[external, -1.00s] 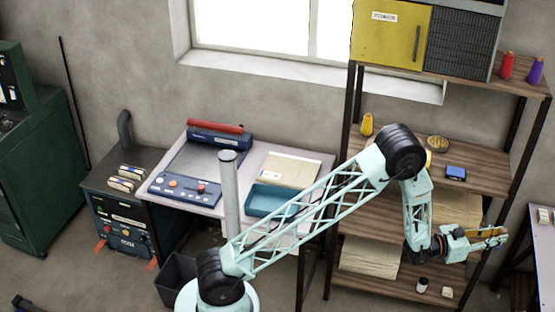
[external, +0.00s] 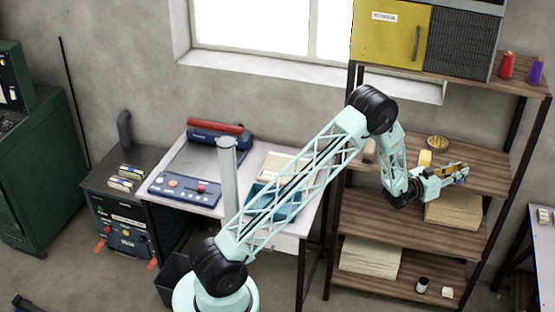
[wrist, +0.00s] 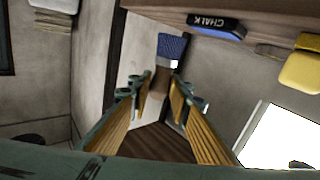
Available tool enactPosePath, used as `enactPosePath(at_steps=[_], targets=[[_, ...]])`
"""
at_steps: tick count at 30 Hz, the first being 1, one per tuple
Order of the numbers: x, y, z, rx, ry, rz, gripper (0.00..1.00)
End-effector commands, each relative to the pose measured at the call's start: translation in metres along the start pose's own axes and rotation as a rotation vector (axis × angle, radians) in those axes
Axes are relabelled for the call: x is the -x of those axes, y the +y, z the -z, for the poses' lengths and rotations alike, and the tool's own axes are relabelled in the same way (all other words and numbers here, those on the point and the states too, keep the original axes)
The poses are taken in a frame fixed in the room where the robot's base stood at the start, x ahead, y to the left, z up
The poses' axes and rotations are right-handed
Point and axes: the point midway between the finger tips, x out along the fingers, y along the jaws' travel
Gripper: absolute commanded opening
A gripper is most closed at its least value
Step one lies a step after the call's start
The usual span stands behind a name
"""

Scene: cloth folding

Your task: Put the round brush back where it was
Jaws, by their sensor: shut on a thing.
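My gripper (wrist: 155,92) is shut on a brush, its two ribbed yellow fingers on either side of the brown part. The brush (wrist: 171,47) has a blue textured head pointing away from the wrist; whether it is round is hard to tell. In the external view my gripper (external: 460,173) is at the right part of the shelving unit, just in front of the middle board's front edge. The brush cannot be made out clearly there. A round tan item (external: 437,142) lies at the back of that board.
A yellow block (wrist: 302,70) is on the middle board (external: 495,173) too. Stacked cloth (external: 453,212) lies on the board below. The right end of the middle board looks clear.

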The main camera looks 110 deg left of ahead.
Motion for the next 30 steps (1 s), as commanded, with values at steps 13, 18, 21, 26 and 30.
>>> enactPosePath(at_steps=[13, 18, 21, 26, 30], targets=[[-0.002, -0.047, 0.010, 0.004, 0.004, 0.041, 0.04], [-0.002, -0.047, 0.010, 0.004, 0.004, 0.041, 0.04], [-0.003, -0.047, 0.010, 0.004, 0.004, 0.040, 0.04], [-0.009, -0.044, 0.009, 0.003, 0.005, 0.040, 0.04], [-0.023, -0.039, 0.007, 0.003, 0.004, 0.039, 0.04]])
